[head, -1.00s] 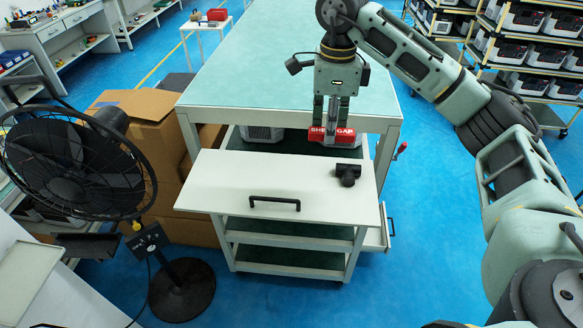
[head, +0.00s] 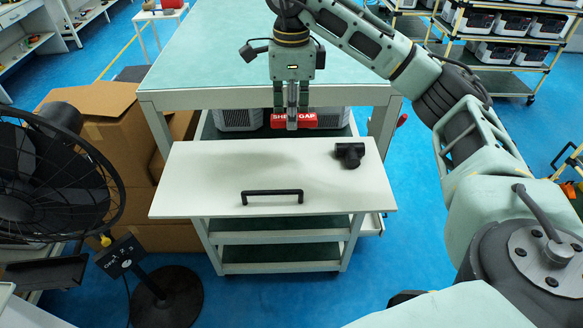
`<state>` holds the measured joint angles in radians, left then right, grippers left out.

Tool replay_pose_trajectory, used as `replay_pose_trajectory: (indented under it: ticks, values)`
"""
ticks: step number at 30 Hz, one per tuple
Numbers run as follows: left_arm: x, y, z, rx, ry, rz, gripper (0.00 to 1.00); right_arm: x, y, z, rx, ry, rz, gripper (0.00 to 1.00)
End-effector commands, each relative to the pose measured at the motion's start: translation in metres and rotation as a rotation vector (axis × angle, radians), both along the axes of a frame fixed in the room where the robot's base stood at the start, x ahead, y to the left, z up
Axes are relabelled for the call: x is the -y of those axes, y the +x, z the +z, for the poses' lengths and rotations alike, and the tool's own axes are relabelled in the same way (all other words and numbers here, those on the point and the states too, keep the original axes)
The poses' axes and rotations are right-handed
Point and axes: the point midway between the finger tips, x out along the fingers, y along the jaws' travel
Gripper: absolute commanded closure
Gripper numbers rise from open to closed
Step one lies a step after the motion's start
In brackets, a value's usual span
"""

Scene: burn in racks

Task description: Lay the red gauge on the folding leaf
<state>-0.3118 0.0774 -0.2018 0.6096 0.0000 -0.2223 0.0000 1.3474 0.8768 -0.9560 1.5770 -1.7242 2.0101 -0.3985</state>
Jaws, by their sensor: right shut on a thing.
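The red gauge (head: 312,121), a small red block with white lettering, is held in my right gripper (head: 292,122). The gripper points down, its fingers shut on the gauge and hiding the middle of the lettering. The folding leaf (head: 215,180) is a flat white panel with a black handle, extending toward me from the workbench's front. The gauge shows just beyond the leaf's far edge, in front of the opening under the bench top; its exact height over the leaf is hard to tell. My left gripper is not in view.
A black T-shaped object (head: 349,154) lies on the leaf's far right corner. The leaf's left and middle are bare. The bench top (head: 215,60) overhangs behind. Grey units (head: 236,118) sit under it. A fan (head: 50,175) and cardboard boxes (head: 115,130) stand left.

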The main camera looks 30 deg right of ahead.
Motion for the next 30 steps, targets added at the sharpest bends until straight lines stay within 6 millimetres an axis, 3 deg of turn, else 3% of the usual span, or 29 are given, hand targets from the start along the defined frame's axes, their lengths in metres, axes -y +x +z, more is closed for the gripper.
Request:
replay_pose_trajectory:
  ticks: [2, 10, 24, 30]
  values:
    - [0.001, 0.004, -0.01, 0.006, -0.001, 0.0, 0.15, 0.0, 0.0, -0.01, 0.001, 0.001, 0.0, 1.0]
    - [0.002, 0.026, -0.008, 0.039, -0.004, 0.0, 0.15, -0.001, -0.001, -0.041, -0.005, 0.001, 0.002, 1.0]
    - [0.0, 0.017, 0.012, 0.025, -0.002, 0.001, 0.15, 0.0, -0.001, -0.099, -0.005, 0.0, 0.0, 1.0]
    - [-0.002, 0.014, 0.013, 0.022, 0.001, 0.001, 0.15, 0.0, 0.0, -0.11, 0.001, -0.001, 0.001, 1.0]
